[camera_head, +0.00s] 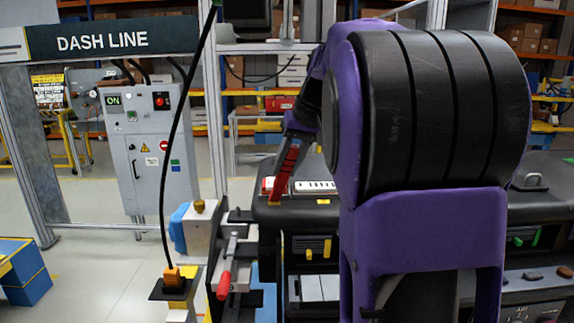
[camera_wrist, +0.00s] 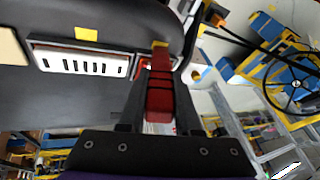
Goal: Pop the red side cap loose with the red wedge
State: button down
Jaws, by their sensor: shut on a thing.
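The red wedge (camera_wrist: 160,98) has dark bands and a yellow tip. My gripper (camera_wrist: 159,110) is shut on it, with one dark finger on each side. In the head view the wedge (camera_head: 287,170) slants down to the left, its tip at the left end of the dark dashboard top. The red side cap (camera_wrist: 141,67) shows partly in the wrist view, beside the end of a white slotted vent strip (camera_wrist: 85,61). In the head view the cap (camera_head: 267,185) is a small red patch. The wedge tip is close to the cap; I cannot tell whether they touch.
The black dashboard (camera_head: 280,217) carries yellow tabs. A stand with a red-handled clamp (camera_head: 224,285) rises left of it. A black cable hangs to an orange plug (camera_head: 172,276). A grey control cabinet (camera_head: 150,150) stands behind. My purple arm hides much of the dashboard.

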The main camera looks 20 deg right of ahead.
jog(key=shift+f, duration=0.2)
jog(key=shift+r+p, duration=0.55)
jog(key=shift+r, duration=3.05)
